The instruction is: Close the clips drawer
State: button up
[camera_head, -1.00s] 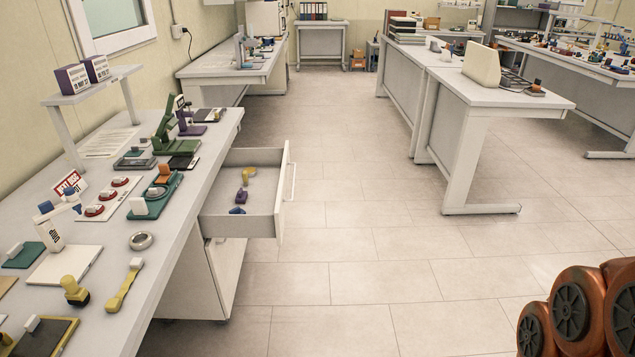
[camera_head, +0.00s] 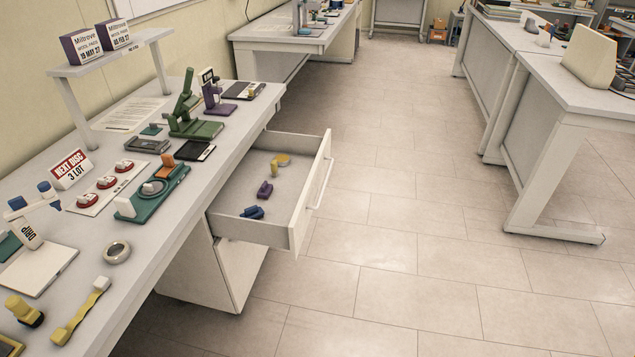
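An open white drawer (camera_head: 297,234) sticks out from under the left workbench (camera_head: 185,222), over the floor. Its front panel faces right and carries a pale bar handle (camera_head: 321,186). Inside lie a yellow piece (camera_head: 282,160), a purple piece (camera_head: 265,190) and a dark blue piece (camera_head: 253,212). I cannot tell for sure that these are clips. A closed white cabinet front (camera_head: 225,268) is below the drawer. My gripper is not in view.
The benchtop holds a green press (camera_head: 190,115), a tape roll (camera_head: 117,252), a yellow-handled tool (camera_head: 82,312) and a small shelf (camera_head: 112,55). Tiled floor (camera_head: 410,230) is clear right of the drawer. Another bench (camera_head: 575,85) stands at right.

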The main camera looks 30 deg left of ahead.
aim_at(288, 209)
jog(key=u, duration=0.75)
jog(key=i, duration=0.85)
jog(key=u, duration=0.95)
jog(key=k, duration=0.6)
jog(key=u, duration=0.65)
jog(key=i, duration=1.35)
jog(key=z, duration=0.3)
